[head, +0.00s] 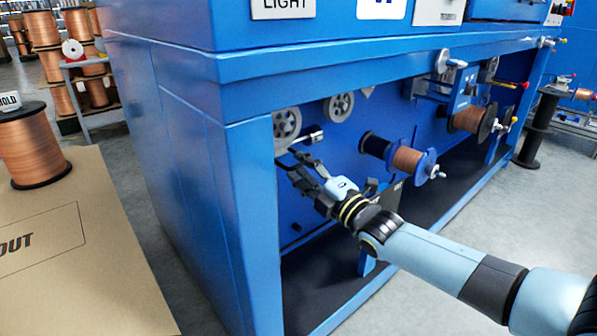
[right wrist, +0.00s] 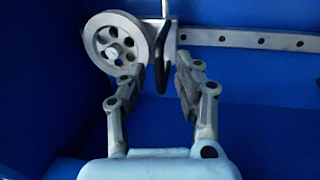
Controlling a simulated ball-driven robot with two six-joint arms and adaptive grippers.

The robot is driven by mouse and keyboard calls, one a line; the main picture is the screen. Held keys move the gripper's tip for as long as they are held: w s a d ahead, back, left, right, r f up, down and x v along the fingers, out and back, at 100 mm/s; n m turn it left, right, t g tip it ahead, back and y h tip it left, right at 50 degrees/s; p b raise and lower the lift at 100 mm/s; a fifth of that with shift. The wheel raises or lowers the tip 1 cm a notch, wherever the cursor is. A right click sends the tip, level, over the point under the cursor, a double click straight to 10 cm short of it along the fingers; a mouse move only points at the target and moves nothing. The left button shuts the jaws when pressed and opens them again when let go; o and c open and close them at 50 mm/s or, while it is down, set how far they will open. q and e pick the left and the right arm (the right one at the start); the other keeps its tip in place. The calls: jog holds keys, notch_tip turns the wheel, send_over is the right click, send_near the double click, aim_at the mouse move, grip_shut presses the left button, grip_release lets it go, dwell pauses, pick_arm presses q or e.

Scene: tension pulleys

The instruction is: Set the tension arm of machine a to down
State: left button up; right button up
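The blue machine (head: 190,150) fills the middle of the head view; no letter naming it is readable. At its near end is a grey spoked pulley (head: 287,126), which also shows in the right wrist view (right wrist: 114,42). Beside the pulley is a grey bracket-like part with a dark end (right wrist: 163,65), seemingly the tension arm; its setting is hard to tell. My right gripper (head: 287,163) is inside the machine's open bay, just below the pulley. In the right wrist view its fingers (right wrist: 158,78) are apart, with the dark end between their tips; contact is unclear. My left gripper is out of view.
A second pulley (head: 338,106) sits to the right. Wire spools (head: 408,160) and (head: 472,119) stick out further along the bay. The machine's blue corner post (head: 252,220) stands left of my gripper. A cardboard surface (head: 90,270) with a copper spool (head: 32,150) is at left.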

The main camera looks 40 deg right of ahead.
jog(key=shift+w+r, duration=0.1)
jog(key=shift+w, duration=0.6)
grip_shut()
